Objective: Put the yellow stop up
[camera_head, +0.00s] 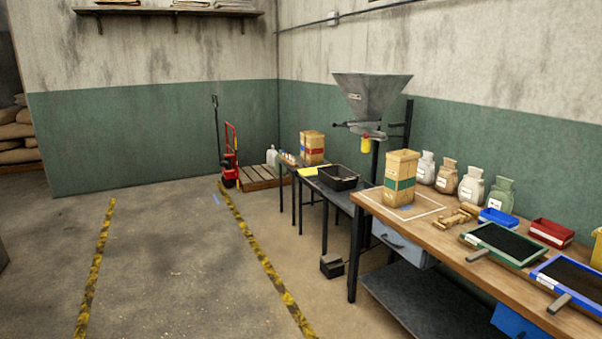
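A small yellow piece (366,145) hangs under the grey metal hopper (370,92), below a red part at the outlet. I cannot tell for sure that it is the yellow stop. A flat yellow thing (307,171) lies by the black tray on the low bench, and another yellow object (597,248) is cut off at the right edge. Neither of my grippers is in view.
A wooden workbench (450,240) on the right holds a tall wooden box (400,178), several sacks, green-framed and blue-framed trays and small bins. A black tray (338,178) sits on the lower bench. A red pallet jack (230,160) stands behind. The floor at left is clear.

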